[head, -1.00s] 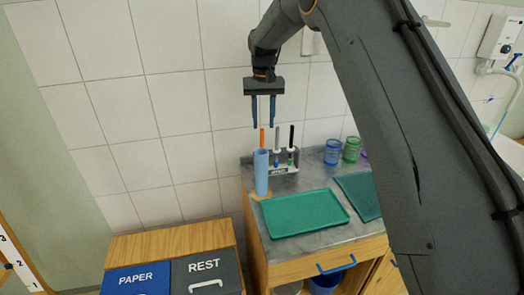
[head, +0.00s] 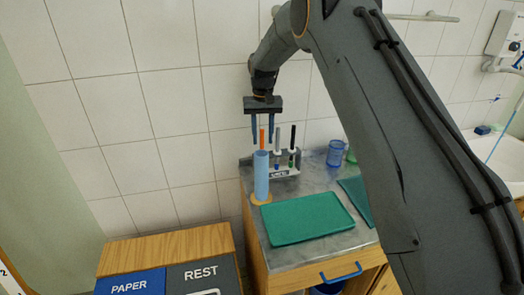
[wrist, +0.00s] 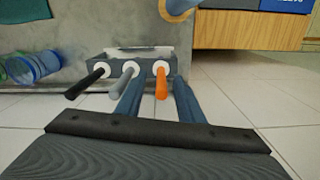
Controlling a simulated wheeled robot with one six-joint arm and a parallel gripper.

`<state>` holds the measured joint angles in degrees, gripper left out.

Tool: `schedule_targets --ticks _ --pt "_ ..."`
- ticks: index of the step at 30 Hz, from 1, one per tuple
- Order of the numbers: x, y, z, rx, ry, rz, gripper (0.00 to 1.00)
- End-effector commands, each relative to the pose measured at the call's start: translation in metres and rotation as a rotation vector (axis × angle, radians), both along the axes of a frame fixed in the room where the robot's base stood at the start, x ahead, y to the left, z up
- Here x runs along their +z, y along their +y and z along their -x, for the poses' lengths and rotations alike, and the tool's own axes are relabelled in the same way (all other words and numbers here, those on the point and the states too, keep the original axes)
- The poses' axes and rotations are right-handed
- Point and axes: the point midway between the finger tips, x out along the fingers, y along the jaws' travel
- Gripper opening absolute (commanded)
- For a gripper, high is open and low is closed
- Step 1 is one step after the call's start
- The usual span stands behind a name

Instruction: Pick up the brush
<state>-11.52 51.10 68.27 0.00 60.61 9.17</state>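A grey rack (head: 289,173) on the counter holds three upright handles: an orange handle (head: 262,138), a grey handle (head: 277,142) and a black handle (head: 293,138). Which of them is the brush I cannot tell for certain. The wrist view looks down on the rack (wrist: 95,70), with the orange handle (wrist: 161,85) at its right end, the grey handle (wrist: 122,80) in the middle and the black one (wrist: 85,83) at the left. My gripper (head: 262,142) is open and points down. Its blue fingers appear on either side of the orange handle, without closing on it.
A tall light-blue cylinder (head: 261,180) stands on a round tan base in front of the rack. A green tray (head: 305,218) lies on the grey counter (head: 318,178). Wooden-topped bins (head: 170,246) are at lower left.

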Motion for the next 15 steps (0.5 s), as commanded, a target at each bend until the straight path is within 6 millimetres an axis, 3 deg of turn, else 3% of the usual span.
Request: schedule_targets --ticks 9,15 --pt "-0.032 0.003 0.0 0.003 0.001 0.0 0.34" --pt "-0.035 0.003 0.0 0.002 0.0 0.0 0.34"
